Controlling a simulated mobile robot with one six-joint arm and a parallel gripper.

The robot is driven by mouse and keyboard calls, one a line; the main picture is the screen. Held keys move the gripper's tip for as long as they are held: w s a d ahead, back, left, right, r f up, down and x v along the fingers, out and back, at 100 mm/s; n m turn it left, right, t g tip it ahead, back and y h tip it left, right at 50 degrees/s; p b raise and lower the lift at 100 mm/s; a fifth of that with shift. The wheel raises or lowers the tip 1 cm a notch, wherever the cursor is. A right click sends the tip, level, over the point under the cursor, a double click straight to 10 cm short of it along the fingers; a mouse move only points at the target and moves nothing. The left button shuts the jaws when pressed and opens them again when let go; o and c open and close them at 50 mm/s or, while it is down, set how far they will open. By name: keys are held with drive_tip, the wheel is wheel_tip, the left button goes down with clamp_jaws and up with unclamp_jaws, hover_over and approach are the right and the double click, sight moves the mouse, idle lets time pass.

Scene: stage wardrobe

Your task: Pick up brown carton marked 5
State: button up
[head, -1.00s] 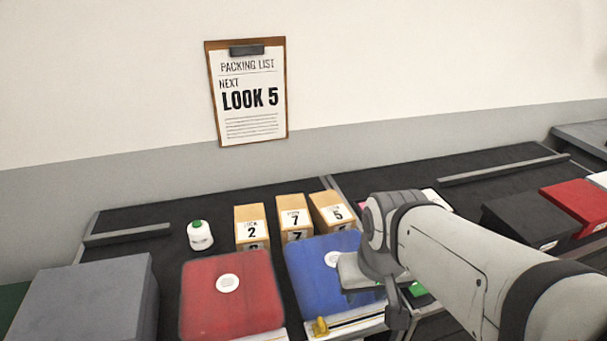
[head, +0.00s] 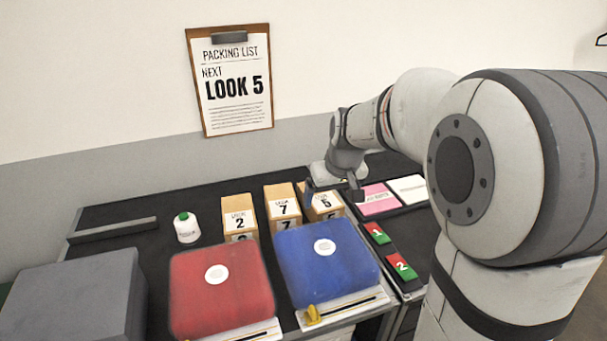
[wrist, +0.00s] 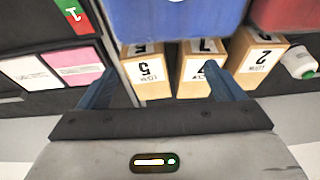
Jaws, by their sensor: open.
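The brown carton marked 5 (head: 325,202) stands at the right end of a row of three cartons on the dark table in the head view, partly hidden by my gripper. In the wrist view the carton marked 5 (wrist: 148,71) appears upside down, left of the carton marked 7 (wrist: 203,69). My gripper (head: 335,190) is above and close to the carton marked 5. Its fingers (wrist: 160,88) are open and empty in the wrist view, one left of carton 5 and one in front of carton 7.
The carton marked 2 (head: 239,215) stands left of carton 7. A blue case (head: 326,260) and a red case (head: 220,290) lie in front of the cartons. A white bottle (head: 187,229) stands left. Pink and white cards (head: 378,200) lie right.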

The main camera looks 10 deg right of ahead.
drive_tip(key=n, duration=0.1)
hover_over(320, 195)
drive_tip(key=s, duration=0.2)
drive_tip(key=f, duration=0.4)
drive_tip(key=shift+s+d+f, duration=0.15)
drive_tip(key=shift+s+f, duration=0.05)
drive_tip(key=shift+f, duration=0.2)
drive_tip(key=shift+w+f, duration=0.25)
drive_tip(key=shift+w, duration=0.05)
drive_tip(key=shift+t, duration=0.3)
drive_tip(key=x, duration=0.7)
drive_tip(key=shift+s+d+f, duration=0.1)
drive_tip(key=shift+s+f, duration=0.1)
drive_tip(key=shift+f, duration=0.15)
drive_tip(key=shift+c, duration=0.3)
drive_tip(key=c, duration=0.9)
drive_tip(key=shift+o, duration=0.2)
